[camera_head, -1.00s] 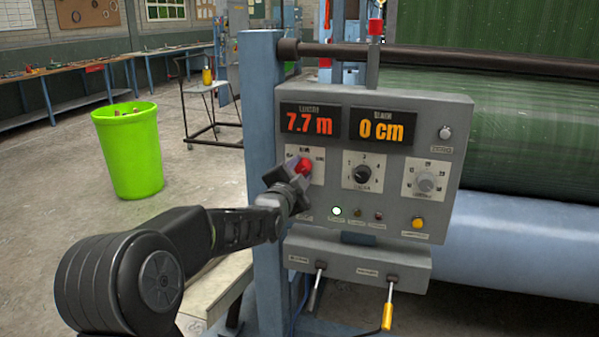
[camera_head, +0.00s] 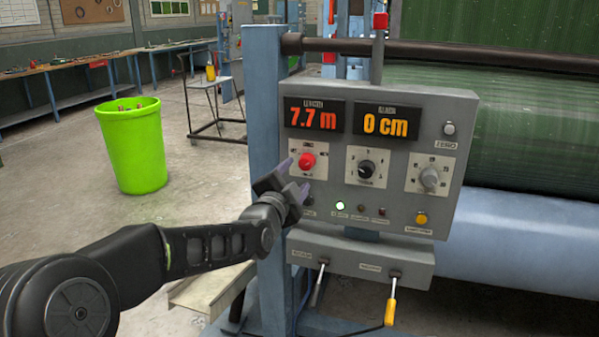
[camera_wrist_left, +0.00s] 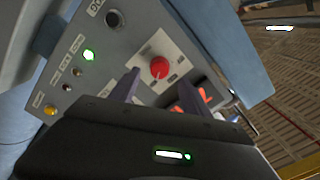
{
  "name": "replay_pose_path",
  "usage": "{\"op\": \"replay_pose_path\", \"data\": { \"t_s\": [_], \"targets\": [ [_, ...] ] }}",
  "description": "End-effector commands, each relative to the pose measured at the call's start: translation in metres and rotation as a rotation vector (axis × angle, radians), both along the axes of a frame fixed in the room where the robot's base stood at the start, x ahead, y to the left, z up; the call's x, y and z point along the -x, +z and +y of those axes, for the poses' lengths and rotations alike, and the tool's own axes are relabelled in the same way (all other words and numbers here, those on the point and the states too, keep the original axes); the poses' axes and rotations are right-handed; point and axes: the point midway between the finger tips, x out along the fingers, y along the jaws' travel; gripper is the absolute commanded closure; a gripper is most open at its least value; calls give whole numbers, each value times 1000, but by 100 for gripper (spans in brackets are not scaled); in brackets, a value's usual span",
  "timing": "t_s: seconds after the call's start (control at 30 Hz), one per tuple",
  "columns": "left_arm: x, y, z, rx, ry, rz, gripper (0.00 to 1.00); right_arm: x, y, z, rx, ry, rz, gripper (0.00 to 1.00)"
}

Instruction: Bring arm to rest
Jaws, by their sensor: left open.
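My left gripper (camera_head: 291,176) is open and empty, just in front of and below the red knob (camera_head: 307,161) on the grey control panel (camera_head: 400,205). In the left wrist view the red knob (camera_wrist_left: 159,67) lies beyond the two fingers (camera_wrist_left: 150,88), apart from them. The panel's displays read 7.7 m (camera_head: 312,118) and 0 cm (camera_head: 385,124). A black knob (camera_head: 366,168) and a grey knob (camera_head: 429,178) sit to the right of the red one. A green lamp (camera_head: 340,205) is lit below. My right gripper is not in view.
Two levers, one with a yellow handle (camera_head: 390,312), hang under the panel. A blue post (camera_head: 265,110) stands at its left. A green roll of turf (camera_head: 500,140) is behind the panel. A green bin (camera_head: 133,145) stands on open floor at left.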

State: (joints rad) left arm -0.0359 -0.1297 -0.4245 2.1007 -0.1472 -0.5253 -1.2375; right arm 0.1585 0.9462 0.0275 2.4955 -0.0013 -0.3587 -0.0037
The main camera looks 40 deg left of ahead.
Motion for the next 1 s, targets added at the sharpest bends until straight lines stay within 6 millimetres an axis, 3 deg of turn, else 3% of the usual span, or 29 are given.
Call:
{"op": "replay_pose_path", "data": {
  "t_s": [0.17, 0.77, 0.93, 0.97, 1.0],
  "targets": [
    [9, 0, -4, 0, 0, 0, 45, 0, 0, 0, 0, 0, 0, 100],
    [9, 0, -4, 30, -1, -10, 45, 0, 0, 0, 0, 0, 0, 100],
    [9, -11, -9, 248, -5, -51, 45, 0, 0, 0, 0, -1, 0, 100],
    [8, -18, -15, 316, -12, -56, 45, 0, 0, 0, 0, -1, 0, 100],
    [2, -37, -31, 417, -29, -38, 45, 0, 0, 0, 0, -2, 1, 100]
  ]
}}
